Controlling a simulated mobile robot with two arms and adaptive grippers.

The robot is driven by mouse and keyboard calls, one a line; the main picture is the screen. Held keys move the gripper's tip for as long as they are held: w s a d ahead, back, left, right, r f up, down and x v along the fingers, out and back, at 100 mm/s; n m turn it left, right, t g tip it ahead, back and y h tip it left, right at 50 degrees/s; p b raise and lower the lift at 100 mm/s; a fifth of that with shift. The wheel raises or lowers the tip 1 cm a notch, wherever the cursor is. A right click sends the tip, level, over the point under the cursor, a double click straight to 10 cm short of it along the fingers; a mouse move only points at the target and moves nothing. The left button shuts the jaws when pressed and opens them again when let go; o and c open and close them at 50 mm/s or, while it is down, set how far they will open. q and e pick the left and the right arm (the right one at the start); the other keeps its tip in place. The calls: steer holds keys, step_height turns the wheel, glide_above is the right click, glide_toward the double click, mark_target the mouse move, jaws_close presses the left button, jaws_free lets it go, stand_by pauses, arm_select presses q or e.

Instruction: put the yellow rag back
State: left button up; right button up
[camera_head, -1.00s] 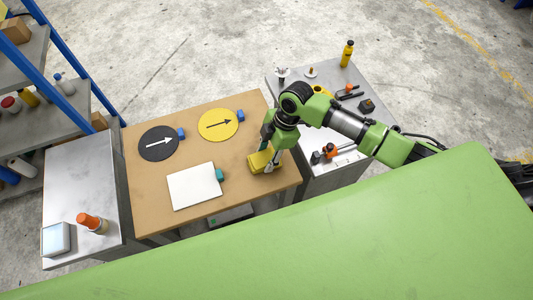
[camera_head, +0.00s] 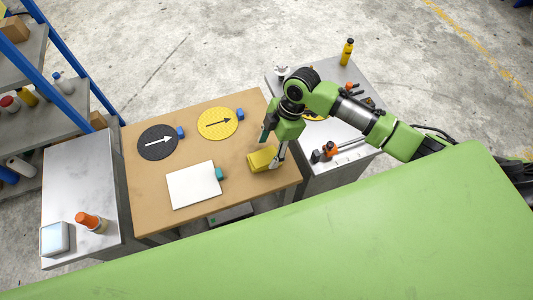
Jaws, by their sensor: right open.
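The yellow rag (camera_head: 261,159) lies as a small folded block on the right part of the brown wooden table (camera_head: 150,205). My right gripper (camera_head: 272,152) is open just above and beside the rag, with one finger at its right end and the other behind its upper edge. I cannot tell whether a finger touches it. The rag's far right part is partly hidden by the gripper. My left gripper is not in view.
A black disc (camera_head: 157,143), a yellow disc (camera_head: 217,123) and a white square (camera_head: 193,185) lie on the table. A grey metal table with tools and a yellow bottle (camera_head: 346,52) stands to the right. An orange-capped bottle (camera_head: 91,222) stands at left.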

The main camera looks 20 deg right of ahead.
steer(key=v, duration=0.8)
steer(key=shift+r+b, duration=0.35)
steer(key=shift+b, duration=0.1)
steer(key=shift+d, duration=0.1)
